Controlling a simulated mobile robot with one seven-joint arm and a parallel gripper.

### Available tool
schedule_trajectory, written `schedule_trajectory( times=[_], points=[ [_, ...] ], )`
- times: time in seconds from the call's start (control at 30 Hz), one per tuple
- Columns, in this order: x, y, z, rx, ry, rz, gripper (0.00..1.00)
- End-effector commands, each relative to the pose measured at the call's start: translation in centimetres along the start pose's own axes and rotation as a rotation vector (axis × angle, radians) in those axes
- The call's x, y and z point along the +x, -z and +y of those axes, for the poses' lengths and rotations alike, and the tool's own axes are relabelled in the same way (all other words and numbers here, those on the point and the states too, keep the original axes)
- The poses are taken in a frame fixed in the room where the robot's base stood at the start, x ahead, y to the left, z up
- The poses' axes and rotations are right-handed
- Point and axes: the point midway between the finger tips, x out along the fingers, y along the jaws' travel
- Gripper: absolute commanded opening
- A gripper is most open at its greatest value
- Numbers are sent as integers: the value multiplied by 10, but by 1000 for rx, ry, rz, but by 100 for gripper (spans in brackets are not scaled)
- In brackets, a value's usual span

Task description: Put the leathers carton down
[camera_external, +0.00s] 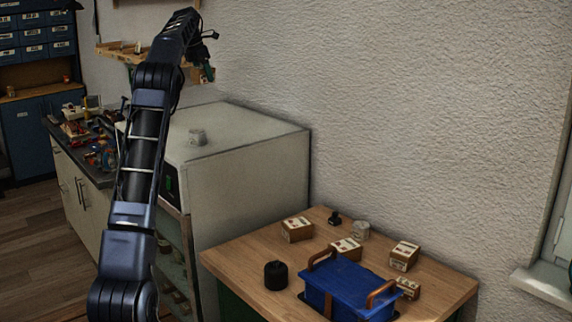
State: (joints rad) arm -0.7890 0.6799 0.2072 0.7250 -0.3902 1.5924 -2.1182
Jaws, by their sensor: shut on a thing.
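My arm rises along the left side of the picture and bends over at the top. My gripper (208,70) is small and dark at its far end, in front of the wall shelf. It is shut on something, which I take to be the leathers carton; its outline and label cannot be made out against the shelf. Similar small tan cartons stand on the wooden table: one at the left (297,230), one behind the blue box (346,249), one at the right (404,256) and one partly hidden beside the box (408,288).
The wooden table (235,258) also holds a blue box (347,288) with brown handles, a black cylinder (276,275), a grey tin (360,230) and a small dark object (335,218). The wall shelf (125,55) is near my gripper.

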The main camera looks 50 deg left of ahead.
Motion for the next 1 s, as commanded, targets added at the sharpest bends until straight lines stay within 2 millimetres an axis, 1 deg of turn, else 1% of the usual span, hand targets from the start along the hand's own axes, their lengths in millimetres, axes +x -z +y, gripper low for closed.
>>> schedule_trajectory(
  times=[0.03,0.13,0.27,0.37,0.47,0.57,1.0],
  points=[
    [-6,4,10,-27,-12,-1,56],
    [-16,8,20,-73,-25,-1,56],
    [-23,12,28,-107,-34,-1,56],
    [-21,15,30,-116,-35,0,56],
    [-10,18,30,-119,-34,0,56],
    [6,23,28,-118,-33,0,56],
    [97,51,29,-118,-33,1,56]
  ],
)
